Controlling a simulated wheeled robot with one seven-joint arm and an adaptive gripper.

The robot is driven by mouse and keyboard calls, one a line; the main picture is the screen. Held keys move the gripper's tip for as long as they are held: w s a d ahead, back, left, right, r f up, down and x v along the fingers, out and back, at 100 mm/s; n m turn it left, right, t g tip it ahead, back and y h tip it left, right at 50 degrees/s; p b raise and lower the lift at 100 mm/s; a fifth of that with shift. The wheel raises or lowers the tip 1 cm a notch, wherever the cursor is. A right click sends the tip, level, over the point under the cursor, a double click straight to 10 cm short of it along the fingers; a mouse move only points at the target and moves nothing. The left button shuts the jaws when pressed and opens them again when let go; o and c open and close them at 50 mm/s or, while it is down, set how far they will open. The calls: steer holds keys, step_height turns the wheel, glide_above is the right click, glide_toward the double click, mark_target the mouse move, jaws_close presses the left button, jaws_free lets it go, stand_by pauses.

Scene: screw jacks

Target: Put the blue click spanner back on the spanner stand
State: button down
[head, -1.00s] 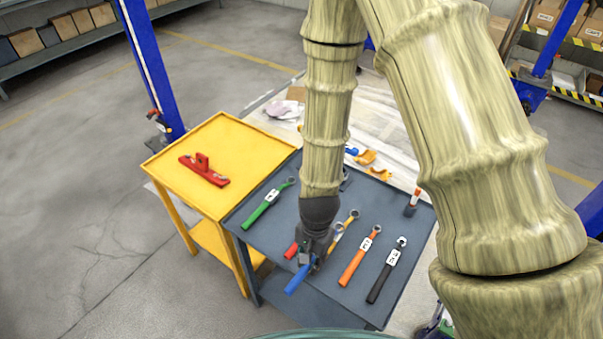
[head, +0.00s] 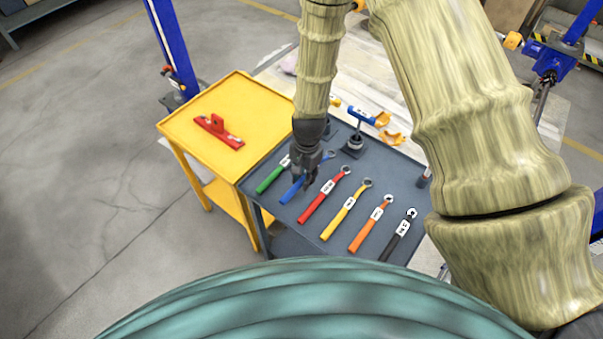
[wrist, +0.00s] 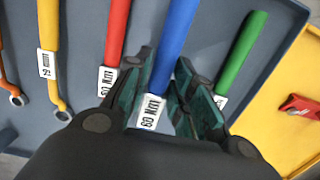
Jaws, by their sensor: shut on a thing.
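The blue click spanner (head: 291,191) is in my gripper (head: 305,178). In the wrist view its blue handle (wrist: 176,32) runs up between the fingers, with a white label (wrist: 150,112) at the jaws. My gripper (wrist: 160,95) is shut on it near the label. In the head view the spanner lies between the green spanner (head: 270,176) and the red spanner (head: 322,196), roughly parallel to them. My gripper hides its middle. I cannot tell whether it touches the dark grey top (head: 300,235), nor make out a separate spanner stand.
Yellow (head: 346,211), orange (head: 370,225) and black (head: 397,238) spanners lie to the right in the row. A black-based jack (head: 355,142) with a blue and yellow top stands behind. A yellow cart (head: 190,120) on the left carries a red tool (head: 218,130).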

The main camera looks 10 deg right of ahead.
mark_target(301, 177)
steer(key=w, duration=0.2)
steer(key=shift+w+f, duration=0.15)
steer(key=shift+w, duration=0.2)
steer(key=shift+s+f+p, duration=0.1)
steer(key=shift+f+p, duration=0.15)
steer(key=shift+p, duration=0.25)
steer(key=shift+f+p, duration=0.6)
steer(key=shift+f, duration=1.1)
steer(key=c, duration=1.2)
jaws_free()
steer(key=shift+r, duration=0.1)
step_height(301, 177, up, 12)
steer(key=b, duration=0.4)
steer(key=shift+w+d, duration=0.3)
steer(key=shift+r, duration=0.1)
